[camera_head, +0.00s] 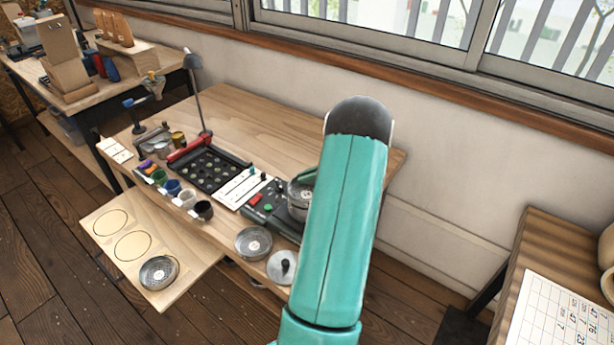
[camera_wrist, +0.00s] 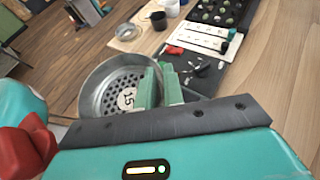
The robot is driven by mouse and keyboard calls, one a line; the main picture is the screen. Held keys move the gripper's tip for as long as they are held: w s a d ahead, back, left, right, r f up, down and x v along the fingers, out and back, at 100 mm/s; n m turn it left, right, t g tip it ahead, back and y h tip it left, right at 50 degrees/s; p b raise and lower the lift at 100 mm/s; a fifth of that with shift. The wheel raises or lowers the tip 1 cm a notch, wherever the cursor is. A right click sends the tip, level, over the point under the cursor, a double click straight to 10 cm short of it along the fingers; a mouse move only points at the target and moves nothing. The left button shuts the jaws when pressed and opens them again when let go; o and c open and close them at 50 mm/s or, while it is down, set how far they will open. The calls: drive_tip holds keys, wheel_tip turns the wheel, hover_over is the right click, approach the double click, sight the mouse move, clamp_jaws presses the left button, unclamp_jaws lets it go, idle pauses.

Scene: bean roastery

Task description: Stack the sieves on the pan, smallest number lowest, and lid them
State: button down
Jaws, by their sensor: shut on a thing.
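My gripper (camera_wrist: 163,85) is shut on the rim of a round metal sieve marked 15 (camera_wrist: 105,80), which has large holes and shows in the wrist view. In the head view this sieve (camera_head: 299,190) is partly hidden by my arm, at the dark device on the bench. Whether it touches anything below is hidden. A second sieve (camera_head: 158,272) lies in the front ring of the pull-out board. A third round metal dish with a pale centre label (camera_head: 253,242) lies at the bench's front edge. The lid (camera_head: 282,267), with a dark knob, lies beside it. I cannot make out the pan.
The pull-out board (camera_head: 182,243) has two empty rings. Several small cups (camera_head: 187,197), a black bean tray (camera_head: 207,167) and a white card (camera_head: 243,187) stand left of the dark device (camera_head: 270,212). A lamp (camera_head: 195,85) rises at the back left. The bench's back right is clear.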

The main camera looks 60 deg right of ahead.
drive_tip(key=shift+f, duration=0.55)
drive_tip(key=c, duration=1.8)
unclamp_jaws()
drive_tip(key=v, duration=1.1)
drive_tip(key=shift+w, duration=0.15)
